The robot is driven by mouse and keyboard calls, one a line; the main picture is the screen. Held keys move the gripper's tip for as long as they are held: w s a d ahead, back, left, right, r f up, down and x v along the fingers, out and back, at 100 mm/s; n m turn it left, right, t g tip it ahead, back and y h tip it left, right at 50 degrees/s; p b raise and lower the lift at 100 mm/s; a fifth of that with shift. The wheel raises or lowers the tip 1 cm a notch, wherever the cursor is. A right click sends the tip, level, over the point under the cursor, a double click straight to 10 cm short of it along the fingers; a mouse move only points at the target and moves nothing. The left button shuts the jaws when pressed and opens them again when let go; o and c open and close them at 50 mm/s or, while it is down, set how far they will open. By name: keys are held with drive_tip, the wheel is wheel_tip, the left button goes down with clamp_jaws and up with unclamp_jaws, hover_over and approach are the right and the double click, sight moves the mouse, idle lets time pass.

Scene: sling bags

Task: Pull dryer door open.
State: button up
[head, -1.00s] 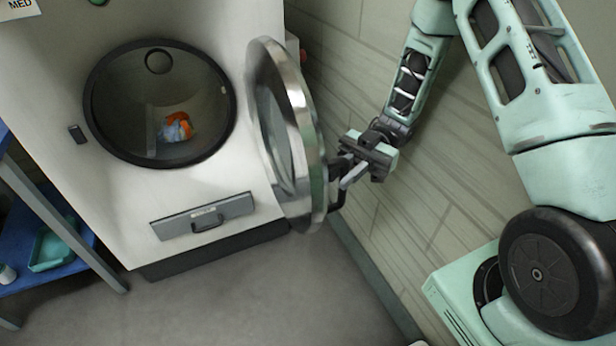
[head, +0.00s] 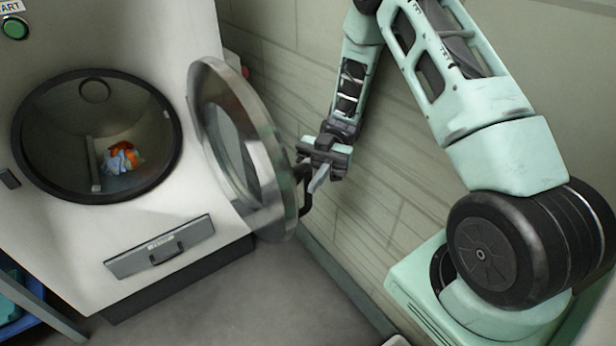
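The round dryer door (head: 280,190), a silver ring with a glass middle, stands swung out to the right of the dryer's dark round opening (head: 28,150). Its inner side faces left toward me. A dark handle (head: 304,190) sits on the door's right outer edge. My gripper (head: 316,182) is at this handle, coming from the upper right, with a grey finger beside it. The far finger is hidden, so I cannot tell whether the fingers close on the handle. Orange and light blue cloth (head: 123,158) lies inside the drum.
The wall (head: 400,200) runs close behind the door and my arm on the right. A drawer panel (head: 160,247) is below the opening. The floor (head: 230,310) before the dryer is clear.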

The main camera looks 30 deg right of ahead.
wheel_tip(320, 180, up, 10)
drive_tip(key=shift+r+p, duration=0.15)
drive_tip(key=shift+p, duration=0.65)
